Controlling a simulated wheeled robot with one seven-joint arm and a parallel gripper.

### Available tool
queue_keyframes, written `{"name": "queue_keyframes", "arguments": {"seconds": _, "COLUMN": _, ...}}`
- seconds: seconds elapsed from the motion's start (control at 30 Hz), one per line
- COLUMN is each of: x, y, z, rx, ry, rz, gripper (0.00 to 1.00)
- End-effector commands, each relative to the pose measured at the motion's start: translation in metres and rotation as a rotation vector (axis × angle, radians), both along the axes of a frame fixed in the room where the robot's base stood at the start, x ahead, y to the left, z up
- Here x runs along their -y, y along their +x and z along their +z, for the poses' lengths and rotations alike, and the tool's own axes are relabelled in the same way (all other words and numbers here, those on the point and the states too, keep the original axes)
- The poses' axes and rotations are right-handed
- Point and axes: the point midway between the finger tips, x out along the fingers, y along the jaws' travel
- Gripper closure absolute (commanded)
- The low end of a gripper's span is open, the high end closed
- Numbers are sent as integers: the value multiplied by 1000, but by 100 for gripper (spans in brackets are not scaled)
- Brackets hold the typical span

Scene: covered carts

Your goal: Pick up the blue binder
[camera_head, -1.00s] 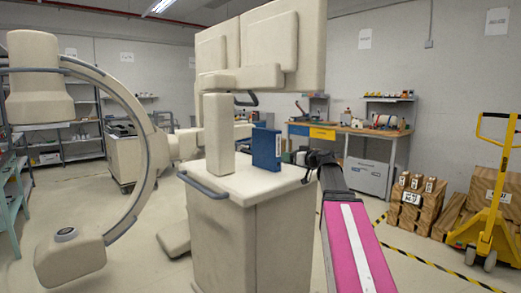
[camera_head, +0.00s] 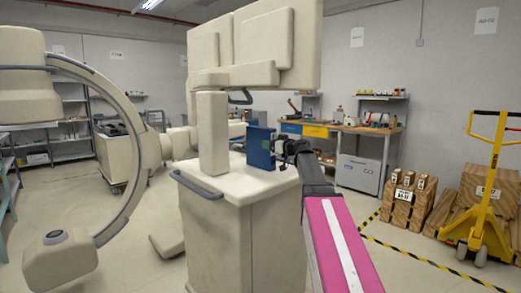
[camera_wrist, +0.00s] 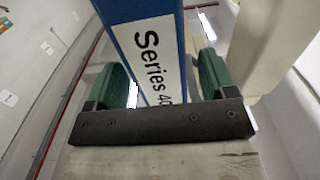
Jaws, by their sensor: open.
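The blue binder (camera_head: 260,147) stands upright on the cream cart top (camera_head: 226,186), near a cream column. In the wrist view the binder (camera_wrist: 122,10) shows its spine with a white label reading "Series 40", partly cut off. My gripper (camera_head: 283,148) is at the binder's right side in the head view. In the wrist view its green fingers (camera_wrist: 162,78) are open, one on each side of the spine, with gaps visible. The binder's lower part is hidden behind the dark gripper bar, and I cannot tell how deep it sits between the fingers.
The cream column (camera_head: 212,133) and overhead panels (camera_head: 265,45) stand close left of and above the binder. A workbench (camera_head: 345,130), stacked boxes (camera_head: 410,200) and a yellow pallet jack (camera_head: 490,205) stand farther right.

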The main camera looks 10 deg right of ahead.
Motion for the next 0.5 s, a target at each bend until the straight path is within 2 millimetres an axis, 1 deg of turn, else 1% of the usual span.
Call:
{"name": "queue_keyframes", "arguments": {"seconds": 0.03, "x": -6, "y": 8, "z": 3, "rx": 1, "ry": -1, "rz": 2, "gripper": 22}}
{"name": "queue_keyframes", "arguments": {"seconds": 0.17, "x": -15, "y": 22, "z": 2, "rx": 0, "ry": -1, "rz": 1, "gripper": 22}}
{"name": "queue_keyframes", "arguments": {"seconds": 0.43, "x": -17, "y": 23, "z": 2, "rx": -1, "ry": -1, "rz": 0, "gripper": 22}}
{"name": "queue_keyframes", "arguments": {"seconds": 0.47, "x": -17, "y": 23, "z": 2, "rx": -1, "ry": -1, "rz": 0, "gripper": 32}}
{"name": "queue_keyframes", "arguments": {"seconds": 0.5, "x": -17, "y": 23, "z": 2, "rx": -1, "ry": -1, "rz": 0, "gripper": 45}}
